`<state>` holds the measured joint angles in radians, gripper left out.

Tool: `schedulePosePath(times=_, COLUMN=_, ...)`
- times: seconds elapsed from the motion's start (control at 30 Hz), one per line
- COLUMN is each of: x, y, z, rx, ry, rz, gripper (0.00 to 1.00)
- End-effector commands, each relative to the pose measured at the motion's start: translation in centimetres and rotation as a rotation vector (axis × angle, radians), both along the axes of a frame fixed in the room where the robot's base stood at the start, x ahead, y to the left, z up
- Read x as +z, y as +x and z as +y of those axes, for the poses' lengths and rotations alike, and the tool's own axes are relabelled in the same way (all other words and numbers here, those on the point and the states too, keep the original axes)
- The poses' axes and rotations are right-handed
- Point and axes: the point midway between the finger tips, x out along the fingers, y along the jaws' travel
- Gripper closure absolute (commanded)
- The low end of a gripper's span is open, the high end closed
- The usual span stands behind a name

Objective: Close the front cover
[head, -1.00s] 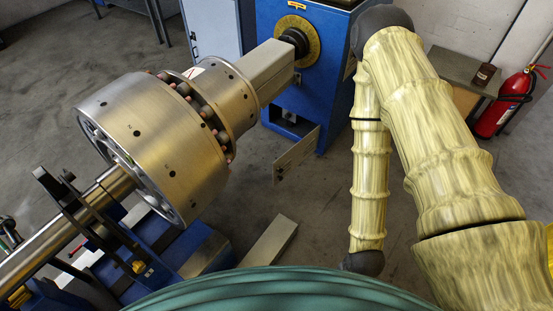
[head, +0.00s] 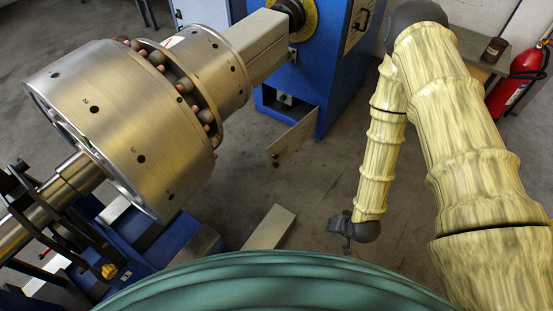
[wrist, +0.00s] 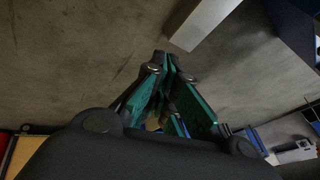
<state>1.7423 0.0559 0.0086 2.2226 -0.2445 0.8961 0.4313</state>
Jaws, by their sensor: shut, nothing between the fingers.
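The front cover (head: 292,137) is a light grey flat panel low on the blue machine cabinet (head: 335,70). It stands open, swung out from a dark opening (head: 285,98) and angled toward me. A small dark fitting shows near its free lower end. My gripper (head: 347,245) hangs below and right of the cover in the head view, apart from it, small and dark there. In the wrist view my gripper (wrist: 166,58) has its teal fingers meeting at the tips, shut and empty over bare floor. The cover cannot be made out surely in the wrist view.
A large metal rotor (head: 130,120) on its shaft fills the left, over a blue base. A pale beam (head: 268,228) lies on the floor below the cover. A red fire extinguisher (head: 518,80) and a small table stand at right. Floor between cover and gripper is clear.

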Motion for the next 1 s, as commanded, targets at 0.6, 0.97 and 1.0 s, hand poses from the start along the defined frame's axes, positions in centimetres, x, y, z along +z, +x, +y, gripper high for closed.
schedulePosePath(times=0.6, x=-10.5, y=16.7, z=3.9, rx=-0.168, ry=0.391, rz=-0.296, gripper=1.00)
schedulePosePath(times=0.97, x=-13.7, y=24.6, z=6.0, rx=-0.204, ry=0.663, rz=-0.400, gripper=1.00)
schedulePosePath(times=1.0, x=-14.0, y=25.4, z=6.2, rx=-0.205, ry=0.695, rz=-0.407, gripper=1.00)
